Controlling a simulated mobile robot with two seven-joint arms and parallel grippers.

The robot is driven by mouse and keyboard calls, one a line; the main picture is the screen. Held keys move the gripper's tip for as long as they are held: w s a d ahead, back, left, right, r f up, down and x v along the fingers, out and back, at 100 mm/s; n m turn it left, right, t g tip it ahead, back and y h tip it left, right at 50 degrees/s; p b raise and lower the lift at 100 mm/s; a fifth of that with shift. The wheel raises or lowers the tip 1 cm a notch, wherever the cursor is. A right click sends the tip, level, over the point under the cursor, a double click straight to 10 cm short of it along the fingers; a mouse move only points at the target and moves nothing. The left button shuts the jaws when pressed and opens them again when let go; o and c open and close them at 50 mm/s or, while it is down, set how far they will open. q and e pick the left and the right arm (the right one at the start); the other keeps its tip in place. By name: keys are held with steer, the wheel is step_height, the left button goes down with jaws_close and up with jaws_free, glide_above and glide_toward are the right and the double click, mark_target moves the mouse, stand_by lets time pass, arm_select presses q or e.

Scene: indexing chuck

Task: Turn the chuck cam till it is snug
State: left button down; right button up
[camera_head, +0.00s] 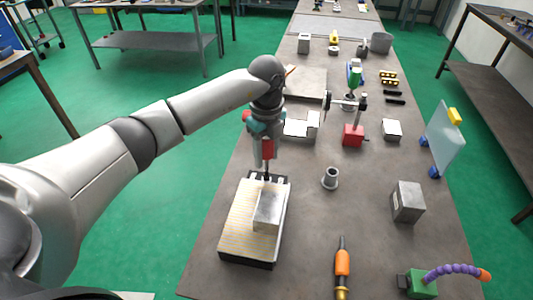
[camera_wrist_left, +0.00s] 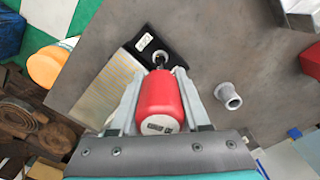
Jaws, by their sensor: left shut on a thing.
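The chuck (camera_head: 236,222) lies on the bench with a fine-striped top and a dark base; a grey steel block (camera_head: 268,210) rests on it. My left gripper (camera_head: 265,155) is above the chuck's far end, pointing down, shut on a red handle (camera_head: 267,147). In the left wrist view the red handle (camera_wrist_left: 161,98) sits between both fingers. A thin dark shaft runs from the handle down to the chuck's black end (camera_wrist_left: 158,46), where the cam is. The shaft's tip meets the cam area; how deep it sits is hidden. My right gripper is not in view.
A grey flanged sleeve (camera_head: 330,178) stands right of the chuck. Bare bench (camera_head: 310,235) lies between the chuck and these things.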

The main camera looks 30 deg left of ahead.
arm_select(q)
steer(key=shift+m, duration=1.3)
steer(key=shift+m+b, duration=0.35)
steer(key=shift+m, duration=1.35)
steer(key=shift+m+b, duration=0.35)
steer(key=shift+m, duration=1.45)
